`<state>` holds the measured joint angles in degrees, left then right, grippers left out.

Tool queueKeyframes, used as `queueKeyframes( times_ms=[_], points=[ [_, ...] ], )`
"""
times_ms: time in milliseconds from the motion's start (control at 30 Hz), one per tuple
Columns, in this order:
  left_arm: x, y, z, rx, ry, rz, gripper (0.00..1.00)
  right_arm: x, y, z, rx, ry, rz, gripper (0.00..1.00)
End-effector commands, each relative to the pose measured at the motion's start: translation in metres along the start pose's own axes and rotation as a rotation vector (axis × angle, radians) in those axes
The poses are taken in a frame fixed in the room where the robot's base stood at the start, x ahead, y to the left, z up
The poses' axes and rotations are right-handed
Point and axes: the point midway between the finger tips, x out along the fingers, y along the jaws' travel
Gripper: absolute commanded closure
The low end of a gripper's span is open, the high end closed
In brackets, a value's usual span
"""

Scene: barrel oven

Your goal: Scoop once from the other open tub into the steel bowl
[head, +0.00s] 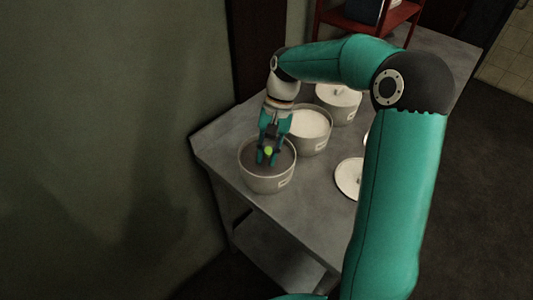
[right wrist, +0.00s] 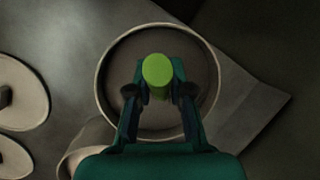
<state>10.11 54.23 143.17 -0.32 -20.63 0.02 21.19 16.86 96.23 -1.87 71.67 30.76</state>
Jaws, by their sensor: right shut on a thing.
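My right gripper (head: 267,151) is shut on an upright, green-ended handle (right wrist: 158,72), probably the scoop's. It points down into the nearest open tub (head: 268,184), which holds a dull grey-brown fill. In the right wrist view the handle is over the upper middle of that tub (right wrist: 102,92), inside its rim. The scoop's head is hidden below the handle and fingers, so I cannot tell whether it touches the fill. A second open tub (head: 311,128) with a white fill stands just behind. I cannot make out the steel bowl. My left gripper is not in view.
A lidded tub (head: 339,101) stands farther back on the grey metal table (head: 222,145). A loose pale lid (head: 347,179) lies at right, partly behind my right arm. A red shelf (head: 372,25) is at the back. A wall runs along the left.

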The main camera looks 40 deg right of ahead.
Motion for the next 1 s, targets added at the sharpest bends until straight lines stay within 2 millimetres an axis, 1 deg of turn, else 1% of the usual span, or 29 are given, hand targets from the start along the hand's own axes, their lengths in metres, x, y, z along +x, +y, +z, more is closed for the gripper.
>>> queueKeyframes(
  times_ms=[267, 367, 1000],
  points=[
    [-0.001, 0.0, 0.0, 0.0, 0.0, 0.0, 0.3, -0.001, 0.0, 0.0, 0.0, 0.001, -0.001, 1.0],
    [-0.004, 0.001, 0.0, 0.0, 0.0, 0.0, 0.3, -0.005, 0.0, 0.001, 0.001, 0.001, -0.001, 1.0],
    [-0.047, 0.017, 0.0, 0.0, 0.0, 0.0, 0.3, -0.053, -0.008, 0.018, 0.001, 0.001, -0.001, 1.0]
  ],
)
